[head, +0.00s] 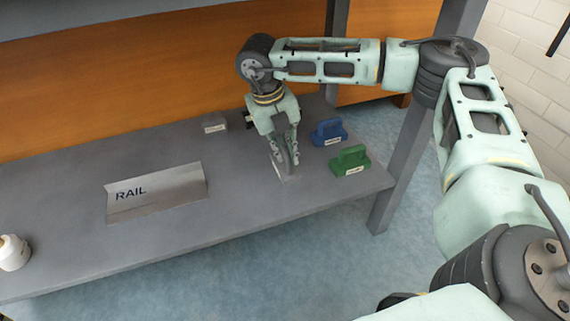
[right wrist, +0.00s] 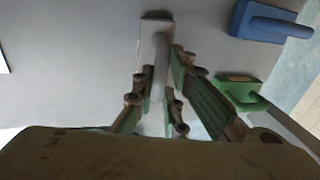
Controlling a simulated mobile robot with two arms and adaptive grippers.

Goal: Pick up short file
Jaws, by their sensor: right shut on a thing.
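My right gripper (head: 288,158) points down at the right part of the grey bench. It is shut on a pale grey tool (head: 278,166), which I take to be the short file. In the right wrist view this short file (right wrist: 158,38) has a flat base and a raised bar handle, and the fingers of the right gripper (right wrist: 160,82) stand on both sides of the handle. The file seems to be at or close to the bench top; I cannot tell if it touches. The fingers hide part of it. My left gripper is not in view.
A blue handled tool (head: 328,133) and a green handled tool (head: 350,161) stand close to the right of the gripper. A small grey labelled block (head: 215,123) is behind left. A RAIL sign (head: 157,191) and a white bottle (head: 13,253) stand farther left on the bench (head: 80,240).

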